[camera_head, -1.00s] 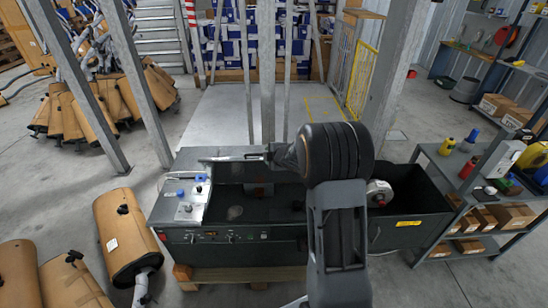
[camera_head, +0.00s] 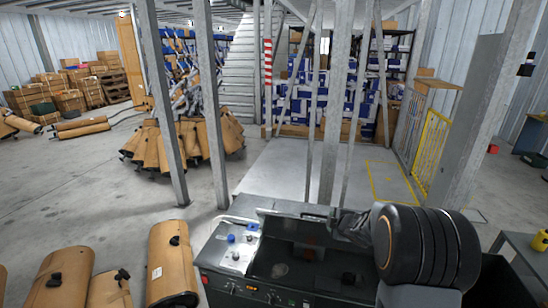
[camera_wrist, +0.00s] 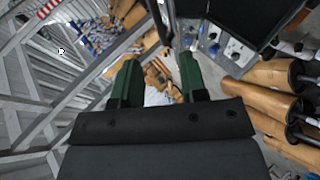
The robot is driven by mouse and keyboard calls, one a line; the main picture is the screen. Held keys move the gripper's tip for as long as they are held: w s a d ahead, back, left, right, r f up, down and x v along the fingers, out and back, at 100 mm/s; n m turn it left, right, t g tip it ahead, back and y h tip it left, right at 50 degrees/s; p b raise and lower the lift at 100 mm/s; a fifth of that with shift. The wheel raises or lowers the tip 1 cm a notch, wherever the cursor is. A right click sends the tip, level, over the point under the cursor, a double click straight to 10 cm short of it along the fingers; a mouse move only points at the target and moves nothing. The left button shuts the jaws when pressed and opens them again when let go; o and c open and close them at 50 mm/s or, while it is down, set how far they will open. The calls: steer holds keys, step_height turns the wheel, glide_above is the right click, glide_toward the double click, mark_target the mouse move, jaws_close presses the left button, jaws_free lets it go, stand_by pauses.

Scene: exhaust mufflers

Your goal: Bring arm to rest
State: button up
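My gripper (camera_wrist: 159,62) shows in the wrist view as two dark green fingers standing well apart. Nothing shows held between them. In the camera_head view, my arm's thick black-ringed joint (camera_head: 428,245) is at the lower right, in front of the dark machine bench (camera_head: 225,262). The dark gripper end points left over the back of that bench, and its fingers are hard to make out there. I cannot tell whether any part of the arm touches the bench.
Tan mufflers (camera_head: 172,265) lie on the floor at the lower left, and more are piled (camera_head: 190,142) behind. Steel posts (camera_head: 213,105) stand beyond the bench. A yellow barrier (camera_head: 430,150) is at the right. Open floor (camera_head: 90,190) lies at the left.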

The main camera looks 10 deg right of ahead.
steer(key=s+d+f+m+g+h, duration=0.1)
steer(key=s+d+m+g+h, duration=0.15)
steer(key=s+m, duration=0.3)
steer(key=s+d+m+g+h, duration=0.1)
steer(key=s+m+g+h, duration=0.15)
steer(key=s+m, duration=0.3)
steer(key=s+a+r+m+g+y, duration=0.1)
steer(key=s+a+r+m+y, duration=0.1)
steer(key=s+a+r, duration=0.3)
steer(key=s+a+r+m+y, duration=0.2)
steer(key=s+a+r, duration=0.3)
steer(key=s+a, duration=0.5)
steer(key=s, duration=0.2)
steer(key=shift+s+a+g, duration=0.15)
steer(key=shift+s+g, duration=0.25)
steer(key=shift+r, duration=0.1)
